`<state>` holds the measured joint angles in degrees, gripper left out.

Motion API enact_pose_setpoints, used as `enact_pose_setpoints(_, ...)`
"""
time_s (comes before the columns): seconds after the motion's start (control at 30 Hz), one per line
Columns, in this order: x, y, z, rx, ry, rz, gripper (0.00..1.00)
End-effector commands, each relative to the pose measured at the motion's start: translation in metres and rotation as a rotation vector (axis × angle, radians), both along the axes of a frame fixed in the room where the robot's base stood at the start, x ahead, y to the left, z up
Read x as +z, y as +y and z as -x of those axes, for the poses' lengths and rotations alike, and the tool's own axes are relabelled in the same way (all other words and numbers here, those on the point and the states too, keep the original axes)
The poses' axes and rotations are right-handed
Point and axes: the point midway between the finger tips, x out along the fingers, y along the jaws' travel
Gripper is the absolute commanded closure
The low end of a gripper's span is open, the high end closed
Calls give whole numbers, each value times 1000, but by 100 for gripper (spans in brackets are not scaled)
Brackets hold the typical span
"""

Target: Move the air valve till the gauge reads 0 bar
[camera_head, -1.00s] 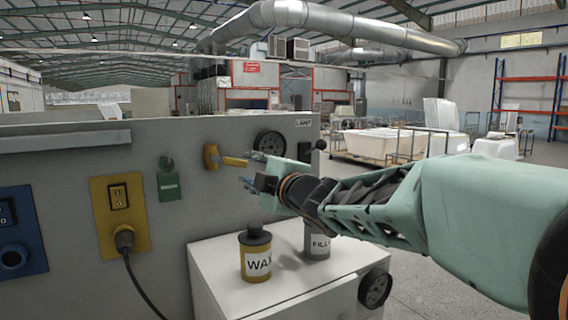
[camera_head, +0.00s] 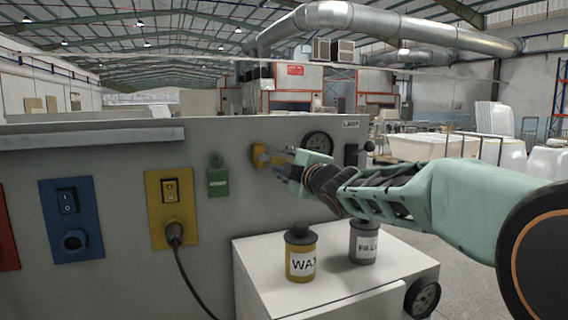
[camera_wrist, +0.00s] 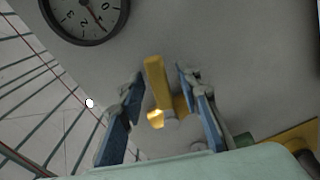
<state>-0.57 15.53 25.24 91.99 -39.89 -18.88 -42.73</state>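The air valve is a yellow lever (camera_head: 260,156) on the grey panel, its handle reaching right towards my gripper (camera_head: 288,163). In the wrist view, the yellow handle (camera_wrist: 156,85) lies between the two blue fingers of my gripper (camera_wrist: 161,76). The fingers are apart, with a gap on each side of the handle. The round dark gauge (camera_head: 318,143) is just right of the valve, partly behind my gripper. In the wrist view the gauge (camera_wrist: 84,15) is cut by the top edge. Its needle stands away from the 0, but the exact reading is unclear.
A yellow switch plate (camera_head: 155,190) with a plugged cable, a blue socket (camera_head: 88,250) and a small green box (camera_head: 218,183) sit left of the valve. A WAX can (camera_head: 300,240) and a FILL can (camera_head: 365,240) stand on a white cabinet (camera_head: 262,280) below my arm.

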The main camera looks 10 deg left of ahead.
Motion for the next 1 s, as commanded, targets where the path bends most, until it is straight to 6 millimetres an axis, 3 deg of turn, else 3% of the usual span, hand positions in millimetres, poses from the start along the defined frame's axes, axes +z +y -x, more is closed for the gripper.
enact_pose_setpoints(0.03,0,0,0,0,0,0,75)
enact_pose_setpoints(0.27,0,0,0,0,0,0,100)
enact_pose_setpoints(0.63,1,0,0,0,-9,10,100)
enact_pose_setpoints(1.0,13,-2,-1,-1,-152,201,100)
